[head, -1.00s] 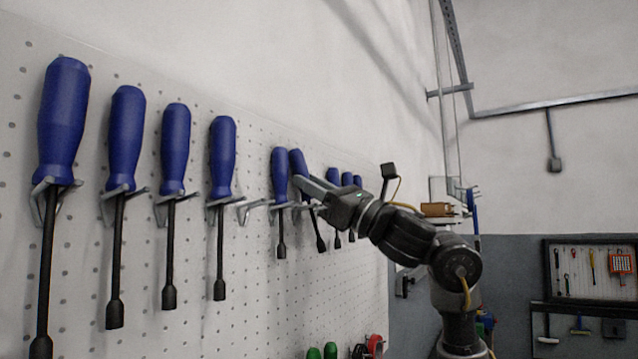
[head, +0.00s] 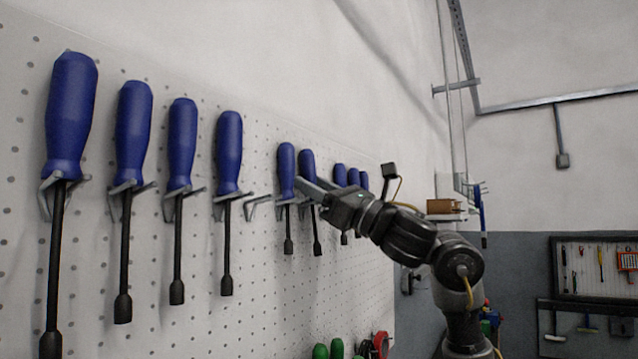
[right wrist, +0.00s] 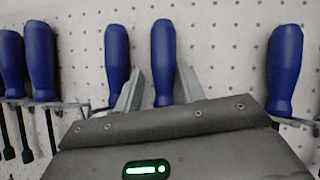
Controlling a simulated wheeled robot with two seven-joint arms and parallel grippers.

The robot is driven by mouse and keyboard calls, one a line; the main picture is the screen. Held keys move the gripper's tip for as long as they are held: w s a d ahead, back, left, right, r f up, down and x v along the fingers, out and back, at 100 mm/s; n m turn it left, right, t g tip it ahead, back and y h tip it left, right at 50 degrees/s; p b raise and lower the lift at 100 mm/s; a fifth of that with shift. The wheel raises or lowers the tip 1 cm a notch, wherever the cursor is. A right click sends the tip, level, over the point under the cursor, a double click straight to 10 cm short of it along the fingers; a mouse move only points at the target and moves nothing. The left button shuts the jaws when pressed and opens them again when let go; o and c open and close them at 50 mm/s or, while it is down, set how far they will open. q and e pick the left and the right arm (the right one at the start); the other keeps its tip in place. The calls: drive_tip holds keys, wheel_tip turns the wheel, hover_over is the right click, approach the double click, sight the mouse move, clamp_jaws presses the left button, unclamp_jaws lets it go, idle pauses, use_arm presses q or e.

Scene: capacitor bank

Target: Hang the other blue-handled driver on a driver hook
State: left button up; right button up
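Blue-handled drivers hang in a row on hooks on the pegboard, the nearest large at far left (head: 70,115). An empty hook (head: 257,206) shows between the fourth driver (head: 228,150) and the fifth (head: 286,165). A sixth driver (head: 307,162) hangs slightly tilted beside the fifth, partly behind my right gripper (head: 306,183). In the right wrist view, my right gripper's fingers (right wrist: 158,88) are apart, with one blue handle (right wrist: 163,55) seen between them. Whether they touch it I cannot tell. The hook under it is hidden. My left gripper is not in view.
More blue drivers (head: 340,178) hang close together beyond my right gripper. Green handles (head: 337,348) and a red round item (head: 381,345) are low on the board. A shelf with a brown box (head: 440,206) stands behind my right arm.

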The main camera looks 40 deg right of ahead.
drive_tip(key=shift+o, duration=0.4)
drive_tip(key=shift+r, duration=0.1)
drive_tip(key=shift+d, duration=0.1)
drive_tip(key=shift+s+f+b, duration=0.15)
drive_tip(key=shift+f+b, duration=0.15)
drive_tip(key=shift+b, duration=0.05)
drive_tip(key=b+v, duration=0.5)
drive_tip(key=v, duration=0.5)
drive_tip(key=shift+b, duration=0.4)
drive_tip(key=shift+s+d, duration=0.15)
drive_tip(key=shift+d, duration=0.05)
